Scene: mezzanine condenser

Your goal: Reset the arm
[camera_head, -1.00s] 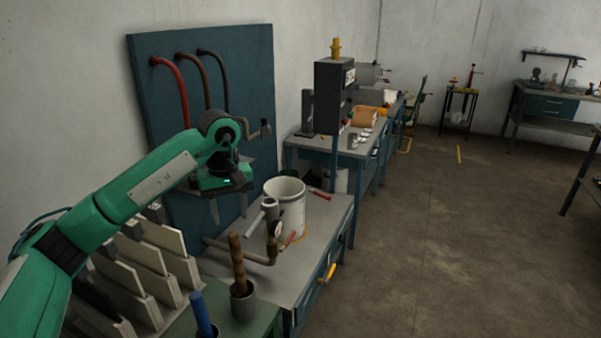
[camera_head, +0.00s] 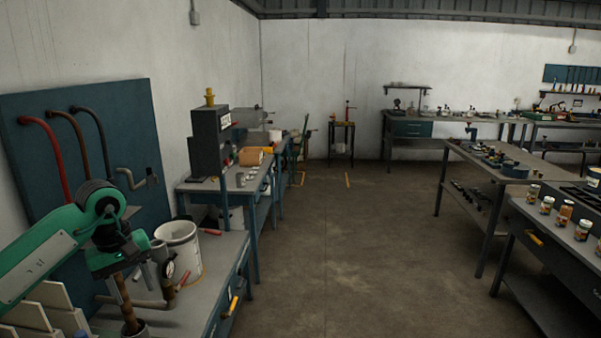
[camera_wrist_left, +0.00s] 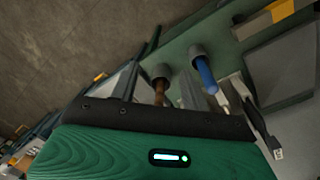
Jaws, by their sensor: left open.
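My left arm comes in from the left, green and black. Its gripper (camera_head: 122,272) hangs above the near end of the workbench, left of the white bucket (camera_head: 180,246). In the left wrist view, the gripper (camera_wrist_left: 160,88) points over a wooden handle (camera_wrist_left: 161,82) and a blue handle (camera_wrist_left: 205,76), each standing in a grey cup. My right gripper is in neither view.
A workbench (camera_head: 215,275) with pipe fittings stands below the gripper. A blue panel (camera_head: 130,135) with hoses is on the left wall. Benches with jars (camera_head: 565,214) stand at right. The floor (camera_head: 350,250) between is clear.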

